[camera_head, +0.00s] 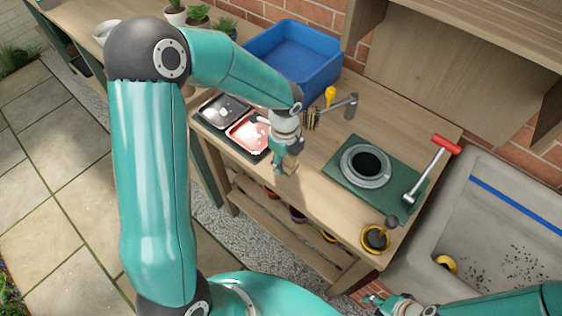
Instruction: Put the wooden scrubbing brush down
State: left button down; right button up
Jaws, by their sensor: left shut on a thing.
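The wooden scrubbing brush (289,165) is a small tan block at the lower end of my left gripper (284,153). My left gripper is shut on it, over the front part of the wooden bench, just right of the red tray. The fingers hide part of the brush, and I cannot tell whether it touches the bench top. My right gripper (374,300) is low in the picture, in front of the bench and away from the brush. It is too small and partly hidden to tell whether it is open.
The bench (312,173) has bare wood right of the brush. A red tray (238,139) and dark tray (213,108) lie left, a blue bin (268,43) behind. A sink (452,201) stands right.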

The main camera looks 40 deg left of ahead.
pick_arm(q)
jog(key=shift+f, duration=0.95)
jog(key=shift+f, duration=0.15)
jog(key=c, duration=0.7)
grip_release()
notch_tip(320, 180, up, 12)
jog(key=shift+r, duration=0.2)
jog(key=shift+s+f, duration=0.1)
